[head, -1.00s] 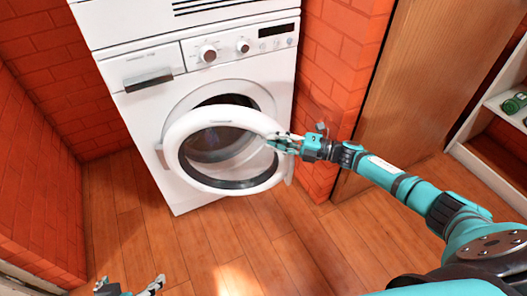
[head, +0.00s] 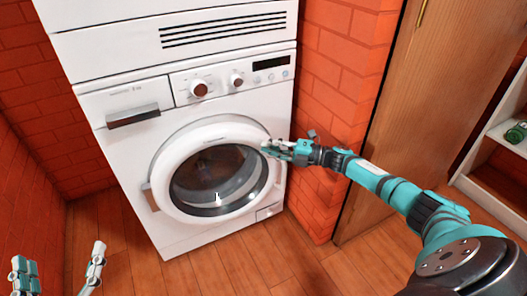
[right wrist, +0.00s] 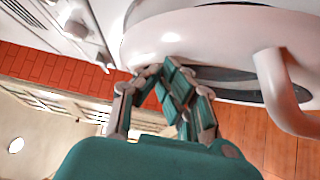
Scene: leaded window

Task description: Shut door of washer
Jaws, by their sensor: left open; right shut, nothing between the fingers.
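The white washer (head: 119,160) stands against the brick wall. Its round door (head: 160,170), a white ring with dark glass, lies close against the front; I cannot tell whether it is latched. The door's pale underside and rim (right wrist: 200,35) fill the top of the right wrist view. My right gripper (head: 268,148) is shut and empty, its fingertips at the door's right rim. In the right wrist view its fingers (right wrist: 170,82) are together against or just beside the rim. My left gripper (head: 60,268) is open and empty at the lower left, away from the washer.
A brick pillar (head: 345,60) stands right of the washer, then a wooden door (head: 440,90). A white shelf (head: 490,170) with a green item (head: 516,133) is at the far right. The wooden floor (head: 225,265) in front is clear.

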